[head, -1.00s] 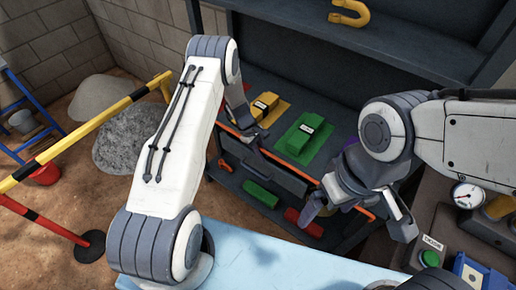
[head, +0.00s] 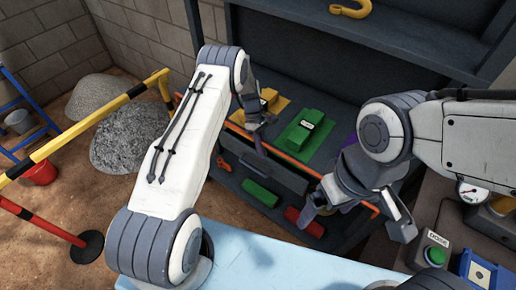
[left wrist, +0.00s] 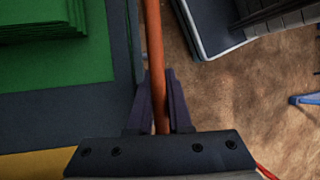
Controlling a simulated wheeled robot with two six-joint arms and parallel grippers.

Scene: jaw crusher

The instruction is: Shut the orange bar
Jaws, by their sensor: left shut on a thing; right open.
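The orange bar (head: 292,161) runs along the front edge of the dark shelf in the head view. In the left wrist view the orange bar (left wrist: 154,45) runs down between the fingers of my left gripper (left wrist: 160,105). The left gripper is shut on it. In the head view my left gripper (head: 259,128) is at the shelf's front edge, its fingertips partly hidden. My right gripper (head: 356,212) is open and empty, above the right part of the shelf front, and hides some of the bar there.
A green block (head: 305,132) and a yellow block (head: 266,102) lie on the upper shelf. Another green block (head: 260,193) and a red one (head: 305,221) lie lower. A yellow-black rail (head: 90,124) stands left. A control panel with a green button (head: 433,257) is right.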

